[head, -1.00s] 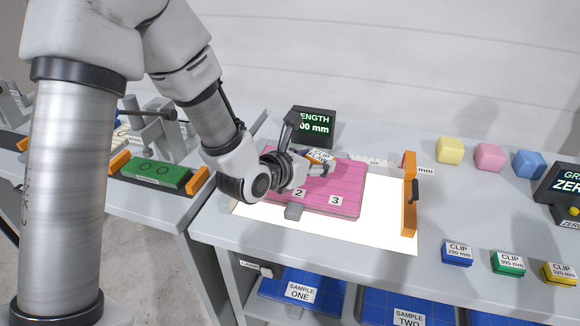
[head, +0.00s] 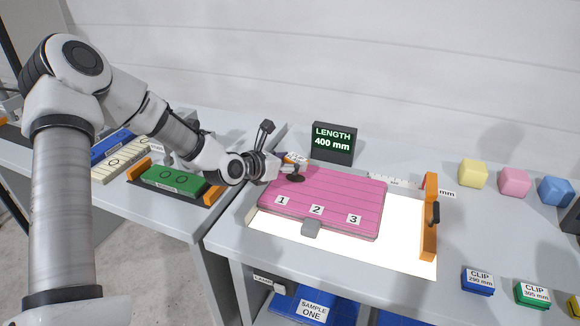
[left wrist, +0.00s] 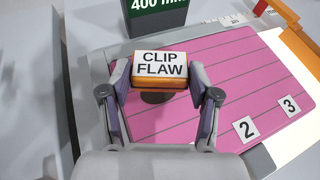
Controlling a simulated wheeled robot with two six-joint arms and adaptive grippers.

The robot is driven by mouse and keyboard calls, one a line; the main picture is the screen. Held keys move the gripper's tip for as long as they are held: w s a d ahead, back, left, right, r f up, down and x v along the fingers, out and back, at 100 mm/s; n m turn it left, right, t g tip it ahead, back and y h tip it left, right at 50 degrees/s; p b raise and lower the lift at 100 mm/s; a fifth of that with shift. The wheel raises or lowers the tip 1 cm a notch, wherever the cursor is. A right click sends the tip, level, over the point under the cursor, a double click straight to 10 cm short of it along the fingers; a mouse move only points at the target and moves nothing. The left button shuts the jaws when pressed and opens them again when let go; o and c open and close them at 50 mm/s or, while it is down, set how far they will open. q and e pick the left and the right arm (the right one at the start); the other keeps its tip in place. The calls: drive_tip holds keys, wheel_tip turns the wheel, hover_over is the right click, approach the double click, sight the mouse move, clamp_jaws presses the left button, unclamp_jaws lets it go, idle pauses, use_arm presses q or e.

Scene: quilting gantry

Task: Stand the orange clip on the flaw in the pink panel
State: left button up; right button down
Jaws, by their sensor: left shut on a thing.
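The pink panel (head: 335,200) lies flat on a bright white surface, with thin lines across it and labels 1, 2 and 3 along its near edge. My left gripper (head: 290,166) is at the panel's far left part. It is shut on the orange clip (left wrist: 160,83), whose white top reads CLIP FLAW. In the left wrist view the clip sits level between the two fingers (left wrist: 163,88). A dark round patch (head: 296,178) shows on the panel just below the clip. I cannot tell whether clip and panel touch. My right gripper is out of view.
A LENGTH 400 mm display (head: 333,143) stands behind the panel. An orange rail (head: 430,215) with a black handle is at the right, and a grey clamp (head: 311,228) at the near edge. Yellow, pink and blue blocks stand back right. A green part (head: 172,180) lies left.

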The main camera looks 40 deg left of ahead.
sight(290, 182)
use_arm(q)
wheel_tip(290, 182, down, 3)
drive_tip(key=shift+s+r, duration=0.1)
drive_tip(key=shift+f, duration=0.45)
drive_tip(key=o, duration=1.1)
